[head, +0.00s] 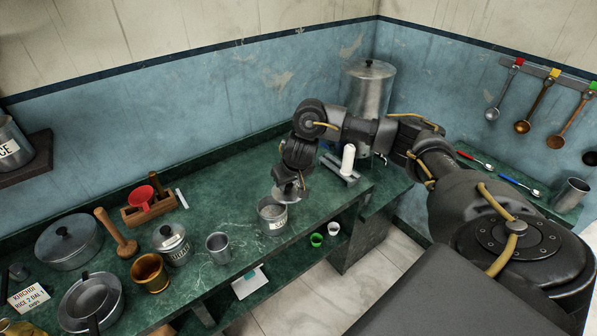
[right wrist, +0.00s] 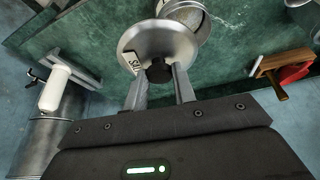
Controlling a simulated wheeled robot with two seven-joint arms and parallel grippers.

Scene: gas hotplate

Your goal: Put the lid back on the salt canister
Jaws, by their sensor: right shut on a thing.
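The salt canister (head: 268,222) is a grey metal can with a white label, upright on the green counter. Its top is open, partly hidden by my arm in the head view. It also shows beyond the lid in the right wrist view (right wrist: 195,18). My right gripper (right wrist: 160,76) is shut on the black knob of a round metal lid (right wrist: 165,40), with a finger on each side. A small white tag with dark letters shows at the lid's left edge. In the head view the lid (head: 289,193) is tilted, above and slightly right of the canister. My left gripper is out of view.
A metal cup (head: 218,247) stands left of the canister, then a lidded canister (head: 171,243) and a brass mortar (head: 150,273). A white cylinder on a stand (head: 347,160) and a large dispenser (head: 370,88) stand behind right. The counter's front edge is close.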

